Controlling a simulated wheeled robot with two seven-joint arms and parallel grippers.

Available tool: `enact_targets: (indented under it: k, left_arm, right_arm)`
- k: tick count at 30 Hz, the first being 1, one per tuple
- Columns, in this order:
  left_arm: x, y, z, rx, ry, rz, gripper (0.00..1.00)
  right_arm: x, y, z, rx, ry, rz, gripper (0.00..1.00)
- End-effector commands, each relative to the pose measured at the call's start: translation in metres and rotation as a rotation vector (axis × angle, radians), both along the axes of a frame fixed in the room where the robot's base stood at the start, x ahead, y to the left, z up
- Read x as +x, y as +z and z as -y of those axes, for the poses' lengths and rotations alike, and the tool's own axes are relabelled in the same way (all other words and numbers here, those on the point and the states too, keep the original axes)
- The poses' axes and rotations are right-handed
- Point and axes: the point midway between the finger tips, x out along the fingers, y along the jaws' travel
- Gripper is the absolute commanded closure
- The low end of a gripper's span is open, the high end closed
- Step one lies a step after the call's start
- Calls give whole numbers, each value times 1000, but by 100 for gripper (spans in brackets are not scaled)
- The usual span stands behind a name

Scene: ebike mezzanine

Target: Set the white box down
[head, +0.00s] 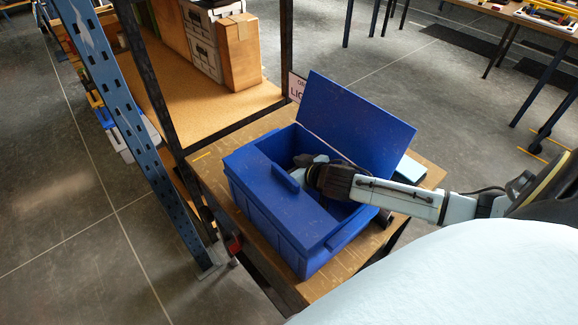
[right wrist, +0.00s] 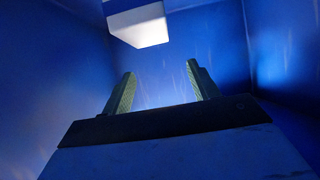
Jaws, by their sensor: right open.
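A blue bin (head: 268,218) with a raised flap (head: 355,118) stands on a wooden-topped table. My right gripper (head: 305,165) reaches into its opening from the right, and its fingers are mostly hidden there. In the right wrist view, my right gripper (right wrist: 161,70) is open and its two fingers are apart with nothing between them. The white box (right wrist: 140,27) shows at the top of that view, beyond the fingertips and apart from them, with blue bin walls around. I cannot tell whether it rests on the bin floor. My left gripper is not in view.
The wooden table top (head: 212,170) shows as a narrow strip around the bin. A blue rack post (head: 135,130) stands at the left. A shelf (head: 200,115) behind holds a brown carton (head: 240,52) and white boxes (head: 202,45). Grey floor lies beyond.

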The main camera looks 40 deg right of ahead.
Motion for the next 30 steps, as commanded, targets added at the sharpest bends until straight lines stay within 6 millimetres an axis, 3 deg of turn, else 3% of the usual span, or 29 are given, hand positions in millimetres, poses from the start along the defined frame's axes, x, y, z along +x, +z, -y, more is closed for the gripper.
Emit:
enact_targets:
  k: [6, 13, 30]
  left_arm:
    - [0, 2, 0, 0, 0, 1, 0]
    - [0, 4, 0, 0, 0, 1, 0]
    - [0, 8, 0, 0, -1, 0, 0]
  right_arm:
    - [-32, 17, 3, -1, 0, -1, 40]
    - [-53, 31, 5, -2, -2, 2, 40]
    - [-59, 40, 6, -3, -2, 6, 40]
